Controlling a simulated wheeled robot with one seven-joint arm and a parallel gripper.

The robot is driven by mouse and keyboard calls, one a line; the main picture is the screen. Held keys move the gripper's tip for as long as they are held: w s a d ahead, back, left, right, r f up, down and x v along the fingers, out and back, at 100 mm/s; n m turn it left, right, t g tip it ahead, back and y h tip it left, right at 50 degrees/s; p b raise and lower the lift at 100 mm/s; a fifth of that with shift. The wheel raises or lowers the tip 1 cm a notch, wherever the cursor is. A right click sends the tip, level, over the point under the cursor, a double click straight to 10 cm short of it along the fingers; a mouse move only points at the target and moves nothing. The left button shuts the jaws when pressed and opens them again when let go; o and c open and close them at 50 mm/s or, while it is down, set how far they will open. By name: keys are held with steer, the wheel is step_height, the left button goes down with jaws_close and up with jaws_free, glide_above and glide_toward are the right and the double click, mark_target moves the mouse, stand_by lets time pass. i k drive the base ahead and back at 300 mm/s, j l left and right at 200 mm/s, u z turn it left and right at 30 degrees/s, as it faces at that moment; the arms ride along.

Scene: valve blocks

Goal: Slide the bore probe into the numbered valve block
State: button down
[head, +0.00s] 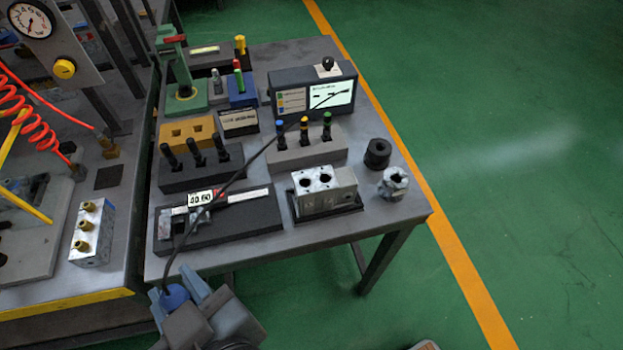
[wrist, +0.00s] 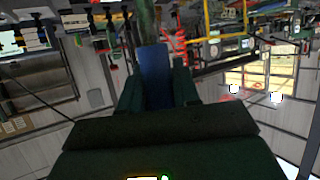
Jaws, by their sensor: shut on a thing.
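The bore probe (head: 176,297) has a blue body with a black cable rising from it. My gripper (head: 173,292) is shut on it at the front of the table, below the near edge in the head view. In the wrist view the blue probe body (wrist: 155,75) stands between the two dark fingers; its tip is not clear. The silver valve block (head: 325,190) sits on a dark base at the table's front right, with two dark bores in its top. Its number cannot be read. My gripper is left of the block and apart from it.
The cable runs over the table to the display box (head: 312,90). A caliper on a dark plate (head: 225,222) lies left of the block. A rack of coloured-handled gauges (head: 305,147) stands behind it. A black ring (head: 377,153) and a metal fitting (head: 394,182) stand right.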

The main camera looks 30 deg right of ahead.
mark_target(305, 200)
steer(key=i+l+z, duration=0.1)
steer(key=l, duration=0.25)
steer(key=i+l, duration=0.3)
steer(key=i+l+z, duration=0.15)
steer(key=l, duration=0.3)
